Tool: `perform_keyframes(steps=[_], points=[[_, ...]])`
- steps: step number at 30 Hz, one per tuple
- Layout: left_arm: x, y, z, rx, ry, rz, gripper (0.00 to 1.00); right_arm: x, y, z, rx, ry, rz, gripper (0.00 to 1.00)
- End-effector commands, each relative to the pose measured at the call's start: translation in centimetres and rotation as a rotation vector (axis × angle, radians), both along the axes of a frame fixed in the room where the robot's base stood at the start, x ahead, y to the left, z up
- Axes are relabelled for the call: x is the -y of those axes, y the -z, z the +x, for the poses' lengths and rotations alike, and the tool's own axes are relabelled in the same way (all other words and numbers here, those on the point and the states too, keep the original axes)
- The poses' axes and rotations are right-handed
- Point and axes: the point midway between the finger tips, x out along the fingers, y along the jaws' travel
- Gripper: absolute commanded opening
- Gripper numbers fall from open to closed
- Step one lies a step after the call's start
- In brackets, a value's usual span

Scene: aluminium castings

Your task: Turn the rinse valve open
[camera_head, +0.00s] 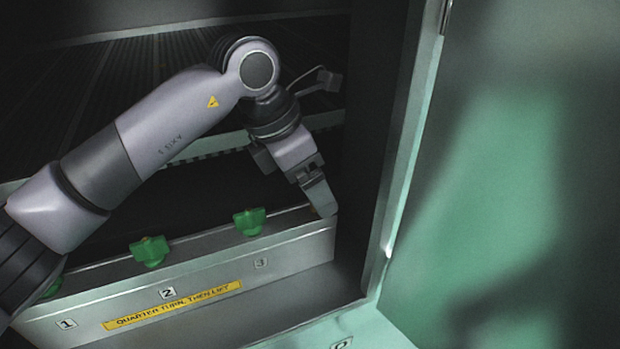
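No part in view is marked as a rinse valve, so I cannot tell which it is. Three green knobs sit along the top of a metal bar: one near label 3 (250,221), one near label 2 (150,250), and one near label 1 (52,288), mostly behind my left arm. My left gripper (322,203) points down at the bar's right end, to the right of the knob near label 3 and apart from it. Its fingers overlap in this view, and whether they touch anything is unclear. My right gripper is out of view.
The metal bar (290,258) carries a yellow strip (172,305) reading "QUARTER TURN, THEN LIFT". Dark ribbed racks (160,65) lie behind it. A cabinet frame edge (408,150) and a large green panel (510,190) stand close on the right.

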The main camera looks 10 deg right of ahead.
Motion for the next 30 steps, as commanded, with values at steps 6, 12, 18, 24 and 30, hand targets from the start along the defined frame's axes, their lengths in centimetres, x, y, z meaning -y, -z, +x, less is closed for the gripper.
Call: perform_keyframes(steps=[6,12,18,24,30], points=[[0.3,0.7,0.1,0.001,0.000,0.000,0.89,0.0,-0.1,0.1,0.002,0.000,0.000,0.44],[0.3,0.7,0.1,0.001,0.000,0.000,0.73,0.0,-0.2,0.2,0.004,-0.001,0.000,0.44],[0.3,0.7,0.1,0.000,0.000,0.000,0.33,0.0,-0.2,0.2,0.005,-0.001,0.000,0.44],[0.3,0.8,0.0,0.000,-0.017,0.000,0.33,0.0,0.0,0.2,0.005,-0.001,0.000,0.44],[0.3,0.9,0.0,0.002,-0.095,-0.001,0.33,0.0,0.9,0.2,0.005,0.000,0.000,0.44]])
